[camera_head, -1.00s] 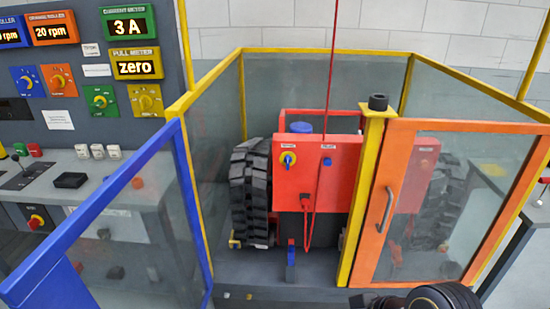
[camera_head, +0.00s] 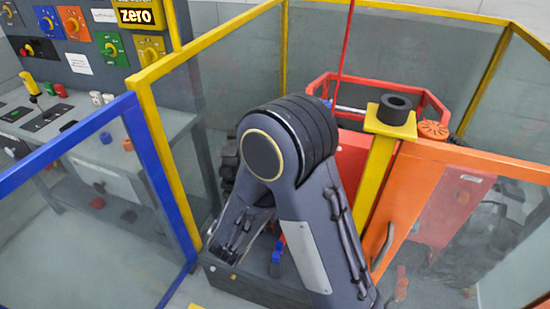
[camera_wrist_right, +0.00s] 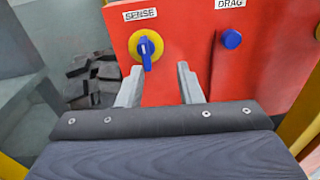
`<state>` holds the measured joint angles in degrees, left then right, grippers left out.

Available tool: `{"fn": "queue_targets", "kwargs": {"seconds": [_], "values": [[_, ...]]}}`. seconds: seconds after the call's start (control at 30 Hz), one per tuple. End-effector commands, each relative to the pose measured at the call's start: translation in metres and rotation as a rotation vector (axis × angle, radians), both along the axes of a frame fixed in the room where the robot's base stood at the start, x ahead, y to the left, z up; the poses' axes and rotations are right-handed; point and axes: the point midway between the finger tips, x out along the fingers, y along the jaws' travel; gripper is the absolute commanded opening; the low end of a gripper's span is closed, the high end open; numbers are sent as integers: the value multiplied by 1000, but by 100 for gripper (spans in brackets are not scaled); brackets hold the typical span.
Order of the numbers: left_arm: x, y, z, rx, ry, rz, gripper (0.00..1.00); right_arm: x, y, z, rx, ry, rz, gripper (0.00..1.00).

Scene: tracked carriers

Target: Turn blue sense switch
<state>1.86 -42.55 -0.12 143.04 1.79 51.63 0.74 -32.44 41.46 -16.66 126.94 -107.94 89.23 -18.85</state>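The blue sense switch (camera_wrist_right: 147,52) sits on a round yellow plate under a "SENSE" label on the red panel (camera_wrist_right: 185,70), in the right wrist view. Its handle points downward. My right gripper (camera_wrist_right: 158,80) is open, with its two grey fingers apart below and on either side of the switch; nothing is between them. Whether the fingertips touch the panel cannot be told. In the head view my arm (camera_head: 285,180) hides the switch and most of the panel. My left gripper is not in view.
A blue round knob (camera_wrist_right: 231,39) labelled "DRAG" is right of the sense switch. A yellow post (camera_head: 380,170) and an orange door (camera_head: 440,190) stand right of my arm. A blue-framed panel (camera_head: 60,150) and control desk are at left.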

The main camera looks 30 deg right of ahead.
Motion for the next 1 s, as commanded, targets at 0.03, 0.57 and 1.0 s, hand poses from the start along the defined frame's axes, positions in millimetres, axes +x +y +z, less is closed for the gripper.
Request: {"fn": "queue_targets", "kwargs": {"seconds": [0.03,0.57,1.0], "values": [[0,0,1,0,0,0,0,6,7,0,-31,3,34,33],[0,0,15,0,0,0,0,54,-38,1,-58,3,64,33],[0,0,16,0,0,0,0,61,-46,0,-56,3,66,29]]}}
